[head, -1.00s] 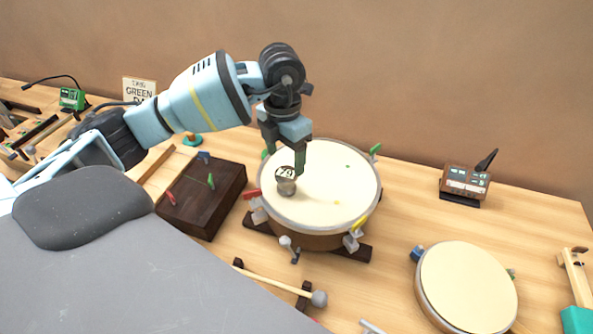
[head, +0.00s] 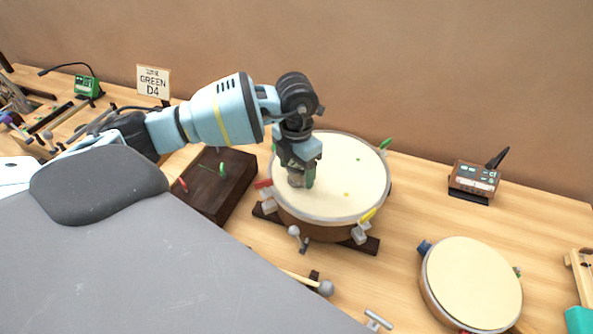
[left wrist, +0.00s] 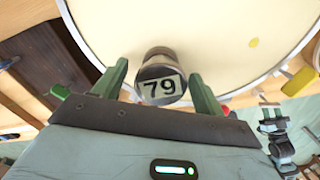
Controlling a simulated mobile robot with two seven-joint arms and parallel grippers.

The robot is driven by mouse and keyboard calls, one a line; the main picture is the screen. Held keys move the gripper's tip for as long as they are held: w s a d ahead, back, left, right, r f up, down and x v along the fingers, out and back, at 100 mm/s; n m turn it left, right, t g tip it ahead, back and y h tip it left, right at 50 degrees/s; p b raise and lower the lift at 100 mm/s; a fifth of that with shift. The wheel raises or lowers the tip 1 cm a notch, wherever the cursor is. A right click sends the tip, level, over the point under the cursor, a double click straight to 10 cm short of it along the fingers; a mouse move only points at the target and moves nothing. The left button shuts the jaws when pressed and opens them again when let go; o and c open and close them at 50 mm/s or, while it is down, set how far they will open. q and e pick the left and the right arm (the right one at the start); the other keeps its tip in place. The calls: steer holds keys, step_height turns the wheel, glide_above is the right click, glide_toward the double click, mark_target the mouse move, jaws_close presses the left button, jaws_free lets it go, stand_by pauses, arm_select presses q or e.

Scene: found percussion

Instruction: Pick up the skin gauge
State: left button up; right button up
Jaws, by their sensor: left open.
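The skin gauge (left wrist: 160,75) is a small metal cylinder with a face reading "79". It stands on the pale skin of the larger drum (head: 345,185), near the drum's left side. In the head view the gauge (head: 296,181) is partly hidden by my left gripper (head: 294,176). In the left wrist view the two green fingers of my left gripper (left wrist: 160,90) are open, one on each side of the gauge, with a gap visible on both sides.
Coloured clamps, such as a yellow one (head: 367,216), stand around the drum rim. A dark wooden box (head: 222,185) lies left of the drum. A smaller drum (head: 472,282) is at the front right, a meter box (head: 475,180) at the back right. Bare table lies between them.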

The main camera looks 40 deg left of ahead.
mark_target(297, 164)
arm_select(q)
steer(key=shift+f, duration=0.4)
steer(key=c, duration=1.3)
steer(key=shift+r, duration=0.15)
steer(key=shift+c, duration=0.2)
steer(key=shift+r, duration=0.6)
step_height(297, 164, up, 2)
steer(key=shift+r, duration=0.2)
steer(key=s+d+r, duration=0.1)
steer(key=s+d, duration=0.8)
steer(key=s, duration=0.4)
steer(key=shift+d, duration=0.3)
